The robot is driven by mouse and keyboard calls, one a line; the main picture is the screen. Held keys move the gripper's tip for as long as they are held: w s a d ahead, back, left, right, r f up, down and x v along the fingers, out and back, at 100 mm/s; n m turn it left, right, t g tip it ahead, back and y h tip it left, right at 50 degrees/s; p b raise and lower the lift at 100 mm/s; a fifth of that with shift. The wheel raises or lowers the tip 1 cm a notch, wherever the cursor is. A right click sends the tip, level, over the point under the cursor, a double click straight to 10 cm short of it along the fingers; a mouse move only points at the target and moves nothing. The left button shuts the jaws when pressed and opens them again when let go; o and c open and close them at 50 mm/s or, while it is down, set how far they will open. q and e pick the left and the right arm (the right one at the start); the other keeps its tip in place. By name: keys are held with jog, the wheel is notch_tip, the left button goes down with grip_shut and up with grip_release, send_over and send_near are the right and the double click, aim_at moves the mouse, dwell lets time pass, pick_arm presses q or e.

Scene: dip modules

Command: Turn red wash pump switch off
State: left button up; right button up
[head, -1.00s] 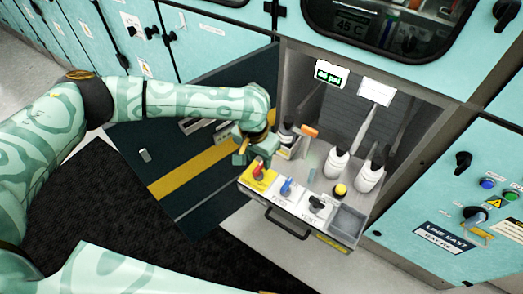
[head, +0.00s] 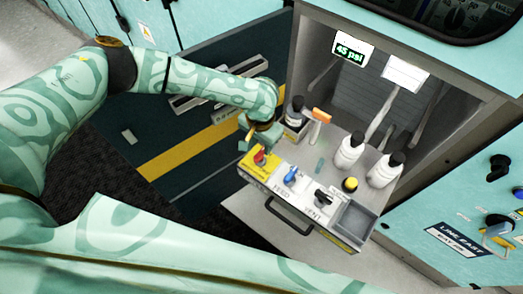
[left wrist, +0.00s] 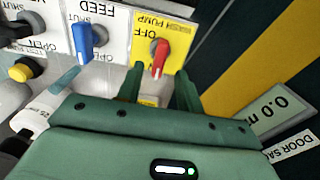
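The red wash pump switch (head: 260,158) sits on a yellow label plate (head: 256,168) at the left end of the drawer-like panel. In the left wrist view the red lever (left wrist: 158,60) points down in the picture, toward my gripper, and "OFF" is printed upside down beside it. My left gripper (left wrist: 160,85) is open, with one finger on each side of the lever's lower end. I cannot tell whether either finger touches it. In the head view my left gripper (head: 257,140) is just behind the switch. My right gripper is out of view.
A blue feed switch (head: 291,176) and a black vent switch (head: 323,196) stand right of the red one. White bottles (head: 350,150), a yellow-topped button (head: 350,185) and an orange-topped item (head: 321,115) stand behind. A display (head: 346,49) reads 45 psi.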

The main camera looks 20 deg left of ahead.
aim_at(261, 152)
pick_arm(q)
jog(key=shift+f+b, duration=0.55)
jog(key=shift+f, duration=1.35)
